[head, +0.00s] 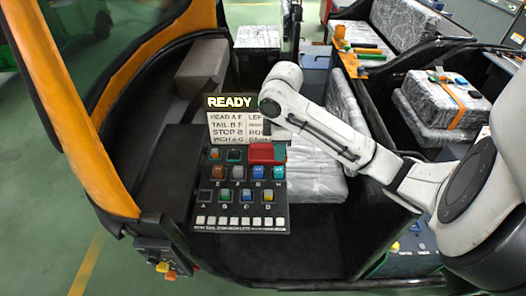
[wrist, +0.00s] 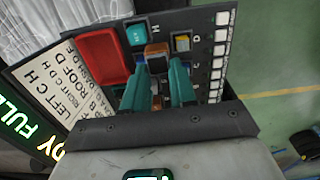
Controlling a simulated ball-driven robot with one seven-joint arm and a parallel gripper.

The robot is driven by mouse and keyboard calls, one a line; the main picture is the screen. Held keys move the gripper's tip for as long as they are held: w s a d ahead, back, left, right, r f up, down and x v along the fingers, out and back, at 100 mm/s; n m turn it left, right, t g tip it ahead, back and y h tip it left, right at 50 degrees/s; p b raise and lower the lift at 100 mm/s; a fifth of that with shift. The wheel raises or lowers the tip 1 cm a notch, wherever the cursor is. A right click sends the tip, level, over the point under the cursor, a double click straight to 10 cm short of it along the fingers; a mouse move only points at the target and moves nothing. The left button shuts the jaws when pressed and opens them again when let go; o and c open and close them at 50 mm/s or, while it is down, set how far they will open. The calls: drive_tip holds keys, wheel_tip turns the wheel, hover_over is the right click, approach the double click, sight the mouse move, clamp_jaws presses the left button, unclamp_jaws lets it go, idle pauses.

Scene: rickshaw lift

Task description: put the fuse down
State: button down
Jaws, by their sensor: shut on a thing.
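My gripper (wrist: 158,78) has two teal fingers and is shut on a brown fuse (wrist: 157,52) in the wrist view. The fuse is in front of the fuse panel (wrist: 205,15), between the cyan fuse at H (wrist: 137,34) and the yellow one at D (wrist: 182,43). Whether it touches the panel I cannot tell. In the head view the panel (head: 192,218) stands in the cab, and the held fuse cannot be made out there. A red tray (head: 267,153) is on the panel's upper right; it also shows in the wrist view (wrist: 100,55). Slot A (head: 205,197) looks dark and empty.
A sign reading READY (head: 230,101) and a white label card (head: 225,128) stand above the panel. White buttons (head: 240,222) line its lower edge. A wrapped seat (head: 345,125) lies right of it, and the orange cab frame (head: 85,150) left. Green floor lies outside.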

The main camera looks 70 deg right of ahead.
drive_tip(key=w+d+f+b, duration=0.3)
drive_tip(key=w+d+f, duration=0.1)
drive_tip(key=w+d+f+b, duration=0.3)
drive_tip(key=w+d+f, duration=0.1)
drive_tip(key=d, duration=0.1)
drive_tip(key=shift+w+f, duration=0.1)
drive_tip(key=shift+f, duration=0.05)
drive_tip(key=shift+w+d+f+b, duration=0.35)
drive_tip(key=shift+w+d+b, duration=0.05)
drive_tip(key=shift+b, duration=0.45)
drive_tip(key=shift+w+d+f+b, duration=0.15)
drive_tip(key=shift+f+b, duration=0.2)
drive_tip(key=shift+f, duration=0.05)
drive_tip(key=shift+w+d+f+b, duration=0.15)
drive_tip(key=shift+f+b, duration=0.2)
drive_tip(key=shift+f, duration=0.05)
drive_tip(key=shift+f+p, duration=0.4)
drive_tip(key=shift+f, duration=0.75)
drive_tip(key=shift+f, duration=0.15)
drive_tip(key=c, duration=0.9)
unclamp_jaws()
